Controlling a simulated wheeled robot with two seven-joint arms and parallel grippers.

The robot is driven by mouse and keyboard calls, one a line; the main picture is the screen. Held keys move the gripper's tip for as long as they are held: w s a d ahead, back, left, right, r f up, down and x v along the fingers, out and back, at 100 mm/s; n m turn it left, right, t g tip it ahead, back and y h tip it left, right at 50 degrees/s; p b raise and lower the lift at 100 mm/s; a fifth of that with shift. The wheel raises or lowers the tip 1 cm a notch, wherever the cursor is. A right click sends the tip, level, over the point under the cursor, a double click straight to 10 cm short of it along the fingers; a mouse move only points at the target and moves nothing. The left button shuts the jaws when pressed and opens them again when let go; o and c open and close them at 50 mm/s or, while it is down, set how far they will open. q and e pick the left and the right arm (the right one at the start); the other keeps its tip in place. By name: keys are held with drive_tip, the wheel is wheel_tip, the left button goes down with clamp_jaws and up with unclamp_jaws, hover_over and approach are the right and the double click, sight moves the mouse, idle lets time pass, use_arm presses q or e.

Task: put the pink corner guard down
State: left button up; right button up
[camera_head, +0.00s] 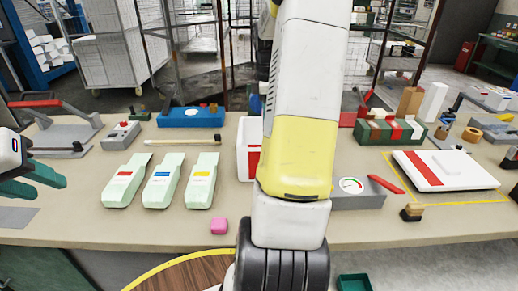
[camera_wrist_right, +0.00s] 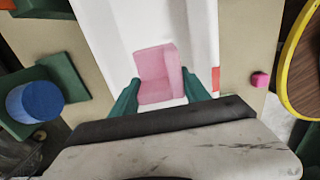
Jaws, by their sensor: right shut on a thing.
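The pink corner guard (camera_wrist_right: 157,75) is an L-shaped block between the two green fingers of my right gripper (camera_wrist_right: 165,95) in the right wrist view. The gripper is shut on it, over a white surface (camera_wrist_right: 190,30); I cannot tell whether the guard touches that surface. In the head view my right arm hides the guard and right gripper. My left gripper (camera_head: 38,181) is at the left edge of the head view, with green fingers apart and empty, above the table.
A white box with red (camera_head: 247,160) stands partly behind my right arm. Several pale green bottle-shaped pieces (camera_head: 163,183) lie to its left. A small pink block (camera_head: 219,226) lies near the front edge. A white case (camera_head: 446,169) and a gauge box (camera_head: 358,192) are at right.

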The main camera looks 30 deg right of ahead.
wheel_tip(320, 180, down, 13)
idle(0.6)
drive_tip(key=shift+f, duration=0.1)
drive_tip(key=o, duration=1.3)
wheel_tip(320, 180, up, 12)
drive_tip(key=shift+a+r, duration=0.1)
drive_tip(key=shift+r, duration=0.05)
drive_tip(key=s+a+r+m+t, duration=0.2)
drive_tip(key=s+a+r+m, duration=0.1)
drive_tip(key=s+a, duration=0.3)
drive_tip(key=s+a+r+m+t+y, duration=0.1)
drive_tip(key=s+a+r+m, duration=0.3)
drive_tip(key=a, duration=0.7)
drive_tip(key=s+a+r+m+t+y, duration=0.1)
drive_tip(key=s+a+r+m+t, duration=0.2)
drive_tip(key=s+a, duration=0.5)
drive_tip(key=shift+s+a+r+m, duration=0.1)
drive_tip(key=shift+a+r+m, duration=0.05)
drive_tip(key=shift+r+m, duration=0.65)
